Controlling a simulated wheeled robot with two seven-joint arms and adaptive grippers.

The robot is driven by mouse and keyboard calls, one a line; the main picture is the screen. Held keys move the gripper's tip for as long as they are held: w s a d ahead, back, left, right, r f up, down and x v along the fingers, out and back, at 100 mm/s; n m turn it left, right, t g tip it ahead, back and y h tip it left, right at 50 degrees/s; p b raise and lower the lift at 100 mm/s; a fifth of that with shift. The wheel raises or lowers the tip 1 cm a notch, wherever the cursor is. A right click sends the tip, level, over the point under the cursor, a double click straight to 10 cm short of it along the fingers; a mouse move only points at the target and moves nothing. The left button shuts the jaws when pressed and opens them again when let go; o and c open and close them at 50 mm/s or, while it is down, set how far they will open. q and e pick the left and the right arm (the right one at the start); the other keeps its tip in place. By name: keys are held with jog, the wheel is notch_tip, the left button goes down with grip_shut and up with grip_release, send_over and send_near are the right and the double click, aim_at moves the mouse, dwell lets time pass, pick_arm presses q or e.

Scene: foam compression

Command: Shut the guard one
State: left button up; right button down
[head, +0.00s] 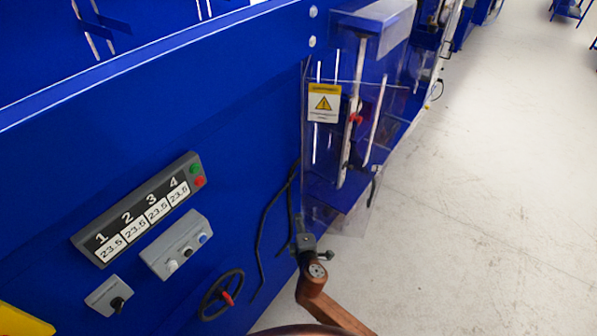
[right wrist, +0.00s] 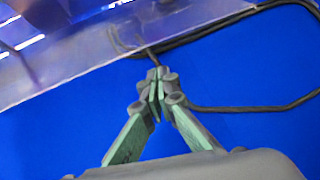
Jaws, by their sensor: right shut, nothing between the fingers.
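The guard is a clear panel (head: 340,215) on the front of the blue machine, with a yellow and white warning label (head: 323,103) near its top. It appears to stand out from the machine, its lower corner over the pale floor. My right gripper (head: 299,222) is shut and empty by the panel's lower left edge. In the right wrist view, the shut fingertips (right wrist: 155,83) are just below the clear panel's edge (right wrist: 100,62), with blue machine wall behind. I cannot tell whether they touch the panel. My left gripper is out of view.
A black cable (head: 262,235) hangs on the blue wall beside my right gripper, near the fingertips. A display box (head: 135,210) numbered 1 to 4, a button box (head: 172,245), a switch (head: 110,297) and a handwheel (head: 220,295) are at left. The floor (head: 480,220) at right is clear.

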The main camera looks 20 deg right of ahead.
notch_tip(320, 180, up, 14)
jog(key=a+t+p, duration=0.1)
jog(key=a+t, duration=0.2)
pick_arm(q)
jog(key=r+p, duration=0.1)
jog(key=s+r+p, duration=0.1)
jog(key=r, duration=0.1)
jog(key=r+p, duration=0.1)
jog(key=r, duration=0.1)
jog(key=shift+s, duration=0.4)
pick_arm(e)
jog(key=w+d, duration=0.5)
jog(key=w, duration=0.2)
jog(key=shift+n, duration=0.4)
jog(key=shift+d+r, duration=0.1)
jog(key=shift+r, duration=0.05)
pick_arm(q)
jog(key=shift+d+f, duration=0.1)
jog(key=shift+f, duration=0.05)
